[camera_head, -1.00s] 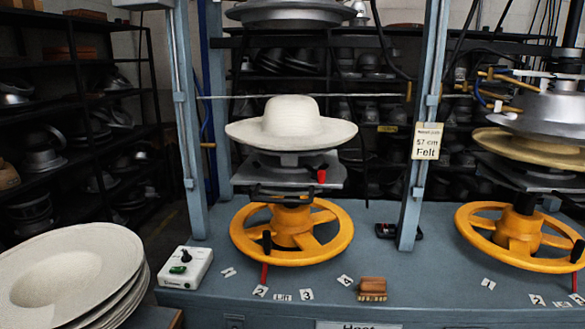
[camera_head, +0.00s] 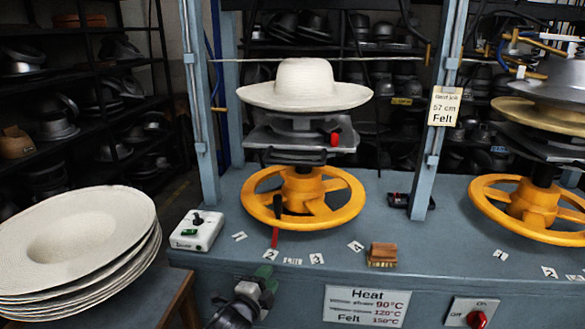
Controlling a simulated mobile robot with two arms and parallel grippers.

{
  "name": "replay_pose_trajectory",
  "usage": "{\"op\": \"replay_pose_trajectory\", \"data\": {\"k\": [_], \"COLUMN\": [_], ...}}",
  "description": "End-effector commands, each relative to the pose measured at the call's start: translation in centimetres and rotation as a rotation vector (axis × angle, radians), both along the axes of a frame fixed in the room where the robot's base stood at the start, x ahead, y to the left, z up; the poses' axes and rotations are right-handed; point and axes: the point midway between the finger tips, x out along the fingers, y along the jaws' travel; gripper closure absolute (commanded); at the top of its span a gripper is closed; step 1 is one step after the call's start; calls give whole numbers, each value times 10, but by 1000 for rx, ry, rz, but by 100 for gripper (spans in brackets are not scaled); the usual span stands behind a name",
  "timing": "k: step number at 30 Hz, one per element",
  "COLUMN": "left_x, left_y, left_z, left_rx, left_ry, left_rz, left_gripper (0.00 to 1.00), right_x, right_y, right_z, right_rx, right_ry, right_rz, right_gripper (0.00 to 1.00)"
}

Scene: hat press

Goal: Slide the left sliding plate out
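The left sliding plate (camera_head: 270,138) is a grey slab under the white felt hat (camera_head: 303,82) in the left press. A dark handle (camera_head: 300,158) runs along its front edge, and a red knob (camera_head: 334,139) shows at its right. The yellow handwheel (camera_head: 345,204) sits below the plate. My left gripper (camera_head: 262,282) shows at the bottom, in front of the bench face, well below the plate and apart from it. Its fingers are too small and dark to tell whether they are open. My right gripper is out of view.
A stack of pale hat blanks (camera_head: 75,240) stands at the left. A white control box (camera_head: 197,230) and a wooden brush (camera_head: 382,254) lie on the bench. Blue-grey posts (camera_head: 441,135) flank the press. A second press with a yellow wheel (camera_head: 528,215) stands at the right.

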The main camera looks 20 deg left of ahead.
Motion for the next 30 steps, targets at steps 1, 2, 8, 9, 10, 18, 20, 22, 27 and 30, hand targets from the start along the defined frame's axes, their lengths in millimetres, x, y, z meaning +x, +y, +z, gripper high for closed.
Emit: {"op": "replay_pose_trajectory", "data": {"k": [1,2,8,9,10,18,20,22,27,30], "left_x": [12,15,8,5,4,23,32,44,70,81], "left_y": [-1,-2,-10,-11,-12,-18,-20,-23,-28,-31], "left_z": [53,81,212,225,232,260,266,273,288,293], "left_rx": [83,132,378,404,418,441,440,440,440,439], "left_ry": [-128,-195,-520,-552,-571,-602,-601,-600,-599,-597], "left_rz": [-15,-20,-10,-7,-4,1,2,2,1,1], "left_gripper": [61,61,61,61,61,61,61,61,61,61], "right_x": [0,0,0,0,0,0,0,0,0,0], "right_y": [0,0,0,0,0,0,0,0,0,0], "right_z": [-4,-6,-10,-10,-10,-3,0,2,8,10], "right_rx": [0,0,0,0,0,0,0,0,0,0], "right_ry": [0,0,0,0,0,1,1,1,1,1], "right_rz": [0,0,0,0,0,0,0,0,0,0], "right_gripper": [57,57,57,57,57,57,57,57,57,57]}}
